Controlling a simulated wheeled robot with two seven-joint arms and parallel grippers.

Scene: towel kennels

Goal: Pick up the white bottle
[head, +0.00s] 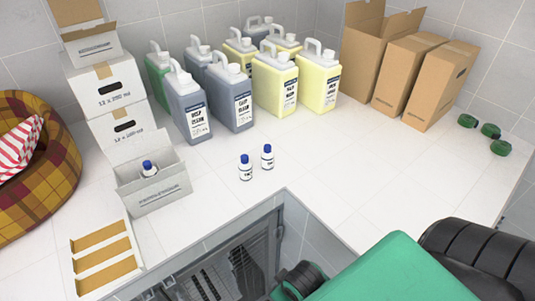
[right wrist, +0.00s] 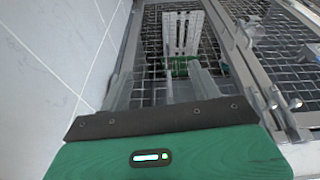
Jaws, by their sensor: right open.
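Two small white bottles with blue caps stand upright on the white counter: the left bottle (head: 245,170) and the right bottle (head: 267,158). A third white bottle (head: 149,169) with a blue cap is in an open white carton (head: 163,193) to their left, its lower part hidden. My right arm comes in at the lower right of the head view. In the right wrist view my right gripper (right wrist: 165,88) is open, with no bottle between its fingers, above metal mesh. My left gripper is out of view.
Large grey and yellow jugs (head: 238,95) stand behind the bottles. Stacked white cartons (head: 120,128) are at left, brown boxes (head: 408,75) at back right, green rolls (head: 490,130) at the right edge. A cut-out with wire cages (head: 215,277) lies in front. The counter right of the bottles is clear.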

